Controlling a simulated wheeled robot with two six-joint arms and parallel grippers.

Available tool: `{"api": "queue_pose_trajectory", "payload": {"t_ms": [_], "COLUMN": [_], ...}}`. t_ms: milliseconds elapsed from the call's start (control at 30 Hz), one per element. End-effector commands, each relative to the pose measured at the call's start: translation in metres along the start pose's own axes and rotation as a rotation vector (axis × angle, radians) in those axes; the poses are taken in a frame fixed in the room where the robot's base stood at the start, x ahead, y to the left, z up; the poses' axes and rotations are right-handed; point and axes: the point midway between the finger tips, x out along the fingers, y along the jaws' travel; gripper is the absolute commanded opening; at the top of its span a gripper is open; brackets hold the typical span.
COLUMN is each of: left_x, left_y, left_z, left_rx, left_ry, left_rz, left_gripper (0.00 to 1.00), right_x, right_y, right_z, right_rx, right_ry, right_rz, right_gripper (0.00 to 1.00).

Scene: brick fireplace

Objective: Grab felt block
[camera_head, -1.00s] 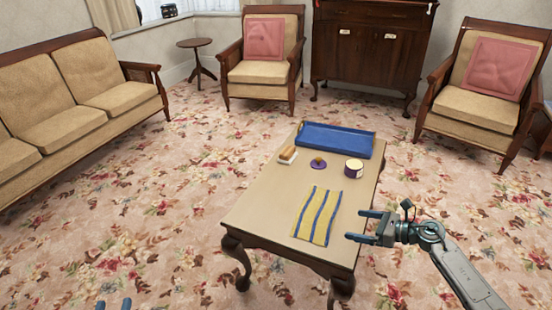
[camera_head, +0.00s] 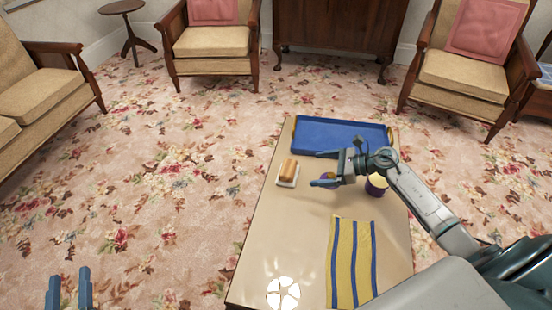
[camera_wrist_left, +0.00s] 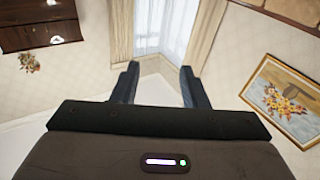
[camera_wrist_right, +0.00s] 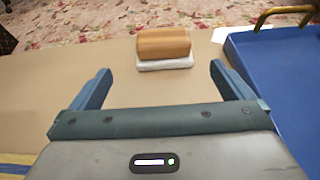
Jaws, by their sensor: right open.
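The felt block (camera_head: 287,173), with a tan wood-like top on a white base, lies on the table's left side. In the right wrist view the felt block (camera_wrist_right: 164,46) is ahead of the fingertips, slightly right of centre. My right gripper (camera_head: 323,169) is open and empty above the table, to the right of the block, with its fingers pointing towards it. The right gripper's fingers also show in the right wrist view (camera_wrist_right: 160,69), apart from the block. My left gripper (camera_head: 69,276) is open and empty, well left of the table; its spread fingers show in the left wrist view (camera_wrist_left: 158,70).
A blue tray (camera_head: 340,133) lies at the table's far end. A purple-and-cream round container (camera_head: 376,186) and a small purple item (camera_head: 328,175) are partly hidden by my right arm. A yellow-and-blue striped cloth (camera_head: 343,262) lies nearer. The table's left side (camera_head: 270,230) is clear.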

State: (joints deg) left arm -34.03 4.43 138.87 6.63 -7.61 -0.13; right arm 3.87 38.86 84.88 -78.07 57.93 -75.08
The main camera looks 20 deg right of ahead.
Motion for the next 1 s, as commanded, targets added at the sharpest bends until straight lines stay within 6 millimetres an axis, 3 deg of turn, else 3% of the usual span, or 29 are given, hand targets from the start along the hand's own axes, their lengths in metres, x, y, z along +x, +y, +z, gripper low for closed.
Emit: {"api": "queue_pose_trajectory", "payload": {"t_ms": [200,467,733,1000], "left_x": [0.002,0.003,0.004,0.004], "left_y": [0.000,0.000,0.000,0.000], "left_z": [-0.005,-0.009,-0.019,-0.022], "left_rx": [0.004,0.007,0.015,0.017], "left_ry": [0.029,0.053,0.107,0.123], "left_rz": [0.001,0.001,0.001,0.001], "left_gripper": [0.40,0.40,0.40,0.40], "right_x": [0.033,0.057,0.095,0.106], "right_y": [0.000,-0.001,-0.006,-0.006], "right_z": [0.001,0.001,0.001,0.000], "right_rx": [0.002,0.001,0.002,0.001], "right_ry": [-0.005,-0.002,-0.004,-0.001], "right_rz": [0.000,0.000,0.000,0.000], "right_gripper": [1.00,1.00,1.00,1.00]}}
